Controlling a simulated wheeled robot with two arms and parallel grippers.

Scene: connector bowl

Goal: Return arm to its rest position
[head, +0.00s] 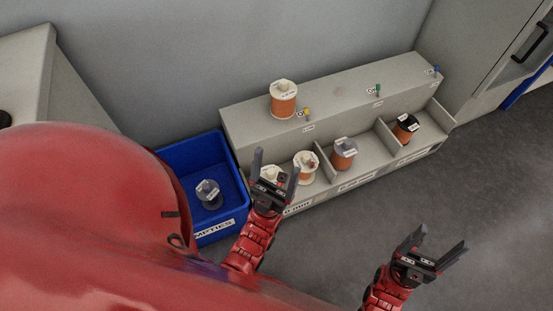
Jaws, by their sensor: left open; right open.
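My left gripper (272,178) is open and empty, its dark fingers pointing up in the picture. It covers part of the left compartment of the grey shelf unit and a pale spool (268,172) there. I cannot tell how far above the spool it is. My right gripper (440,252) is open and empty over the bare floor, to the right of the left one and clear of the shelf. Both red forearms come up from the bottom of the head view. My large red body part hides the lower left.
The grey shelf unit (345,95) holds an orange spool (284,100) on top and several spools in its lower compartments. A blue bin (190,157) with a grey spool (208,193) stands at its left. A cabinet (485,50) is at the right. Floor at lower right is clear.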

